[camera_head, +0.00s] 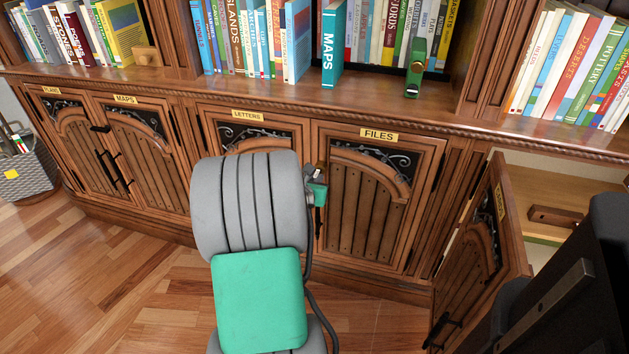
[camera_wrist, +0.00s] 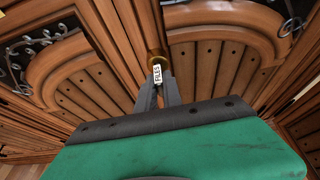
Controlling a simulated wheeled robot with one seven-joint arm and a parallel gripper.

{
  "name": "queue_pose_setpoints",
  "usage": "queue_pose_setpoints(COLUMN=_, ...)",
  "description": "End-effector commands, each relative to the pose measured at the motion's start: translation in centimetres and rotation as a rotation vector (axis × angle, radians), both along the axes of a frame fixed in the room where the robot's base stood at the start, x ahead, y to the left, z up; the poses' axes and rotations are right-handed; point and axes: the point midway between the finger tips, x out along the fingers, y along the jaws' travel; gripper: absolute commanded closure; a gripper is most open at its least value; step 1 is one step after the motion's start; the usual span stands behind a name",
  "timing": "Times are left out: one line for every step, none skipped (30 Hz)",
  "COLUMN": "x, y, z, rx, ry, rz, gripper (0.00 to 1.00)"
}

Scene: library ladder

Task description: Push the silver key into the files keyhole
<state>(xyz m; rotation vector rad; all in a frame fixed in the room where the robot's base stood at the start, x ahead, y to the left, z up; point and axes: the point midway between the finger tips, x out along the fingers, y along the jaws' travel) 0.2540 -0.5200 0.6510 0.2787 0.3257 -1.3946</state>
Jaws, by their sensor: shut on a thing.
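My gripper (camera_wrist: 158,92) is shut on the key, whose white tag (camera_wrist: 157,74) with dark lettering, seemingly "FILES", shows between the fingertips. The key's silver shank is not clearly visible. Just beyond the tag is a round brass fitting (camera_wrist: 154,57) on the wood between two doors; it seems to be the keyhole. Whether the key's tip is inside it or just short of it I cannot tell. In the head view my gripper (camera_head: 318,185) is at the left edge of the files door (camera_head: 368,205), under the "FILES" label (camera_head: 378,135). My arm hides much of the letters door there.
The files door is shut. At the right a cabinet door (camera_head: 480,265) stands open, with a brown wooden object (camera_head: 556,217) inside. A ledge (camera_head: 270,98) with books runs above the doors. A grey basket (camera_head: 25,170) stands at the far left. The floor at left is clear.

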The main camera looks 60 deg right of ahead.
Motion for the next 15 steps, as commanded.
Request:
queue_pose_setpoints(x=0.02, y=-0.14, z=0.06, rx=-0.001, ry=-0.001, rz=0.000, gripper=1.00)
queue_pose_setpoints(x=0.03, y=-0.22, z=0.06, rx=-0.001, ry=-0.001, rz=0.000, gripper=1.00)
queue_pose_setpoints(x=0.05, y=-0.22, z=0.05, rx=-0.001, ry=-0.001, rz=0.001, gripper=0.88)
queue_pose_setpoints(x=0.05, y=-0.21, z=0.04, rx=-0.001, ry=-0.001, rz=0.001, gripper=0.86)
queue_pose_setpoints(x=0.05, y=-0.21, z=0.04, rx=-0.001, ry=-0.001, rz=0.001, gripper=0.83)
queue_pose_setpoints(x=0.05, y=-0.20, z=0.03, rx=-0.001, ry=-0.001, rz=0.001, gripper=0.80)
queue_pose_setpoints(x=0.05, y=-0.19, z=0.04, rx=-0.001, ry=-0.001, rz=0.001, gripper=0.78)
queue_pose_setpoints(x=0.05, y=-0.19, z=0.04, rx=-0.001, ry=-0.001, rz=0.001, gripper=0.75)
queue_pose_setpoints(x=0.05, y=-0.19, z=0.03, rx=-0.001, ry=-0.001, rz=0.001, gripper=0.72)
queue_pose_setpoints(x=0.05, y=-0.19, z=0.03, rx=-0.001, ry=-0.001, rz=0.001, gripper=0.69)
queue_pose_setpoints(x=0.05, y=-0.19, z=0.03, rx=0.000, ry=-0.001, rz=0.001, gripper=0.67)
queue_pose_setpoints(x=0.05, y=-0.19, z=0.03, rx=-0.001, ry=-0.001, rz=0.001, gripper=0.64)
queue_pose_setpoints(x=0.05, y=-0.19, z=0.03, rx=-0.001, ry=-0.001, rz=0.001, gripper=0.64)
queue_pose_setpoints(x=0.05, y=-0.19, z=0.02, rx=0.000, ry=-0.001, rz=0.001, gripper=0.64)
queue_pose_setpoints(x=0.05, y=-0.19, z=0.02, rx=0.000, ry=0.000, rz=0.001, gripper=0.64)
